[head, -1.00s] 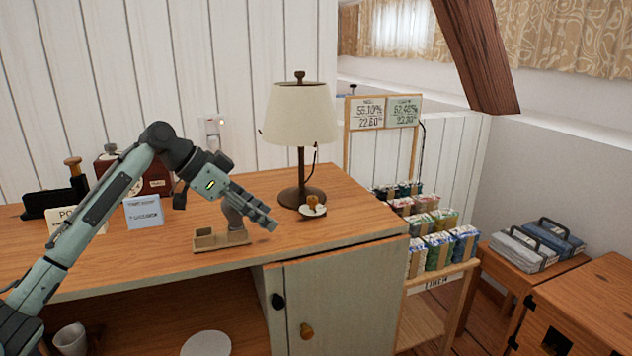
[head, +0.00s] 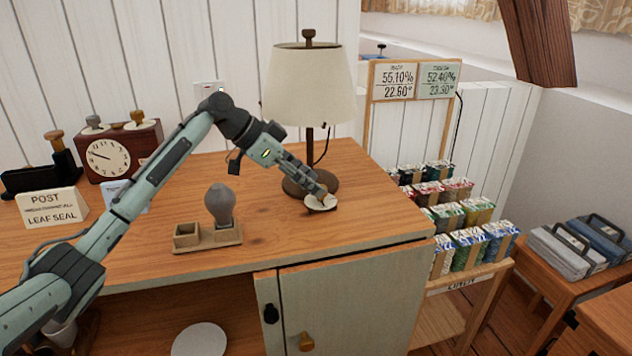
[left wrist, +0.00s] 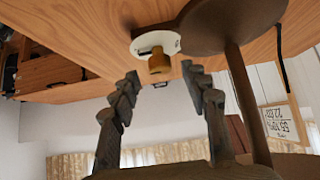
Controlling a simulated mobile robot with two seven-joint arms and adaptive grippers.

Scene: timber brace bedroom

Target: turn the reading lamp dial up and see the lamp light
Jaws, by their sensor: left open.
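The reading lamp (head: 308,92) stands on the desk with a cream shade, dark stem and round dark base; its shade shows no clear glow. Its dial is a wooden knob (left wrist: 159,64) on a white round plate (head: 322,205) at the front of the lamp base. My left gripper (head: 320,192) is at the dial and hides most of the knob in the head view. In the left wrist view its open fingertips (left wrist: 160,72) are on either side of the knob, with gaps showing, not closed on it. My right gripper is not in view.
A grey bulb (head: 220,203) stands in a wooden holder (head: 210,238) left of the lamp. A clock (head: 108,156) and a post sign (head: 50,207) are at the back left. A rack of packets (head: 460,240) stands right of the desk. The desk front is clear.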

